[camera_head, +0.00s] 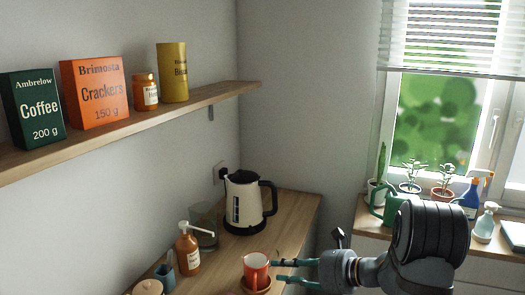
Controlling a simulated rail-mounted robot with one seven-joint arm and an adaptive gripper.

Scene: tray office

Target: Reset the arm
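My gripper (277,270) reaches in from the right at the lower part of the view. Its two teal fingers point left and are apart, with nothing seen between them. I cannot tell whether the fingertips touch the cup. The rest of my arm extends to the lower right.
A kettle (244,204), a glass jar (204,220), a pump bottle (187,250) and a blue-grey holder (165,276) stand on the wooden counter (296,207). A wall shelf (190,104) holds packages. Potted plants and spray bottles (471,192) line the windowsill behind my arm.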

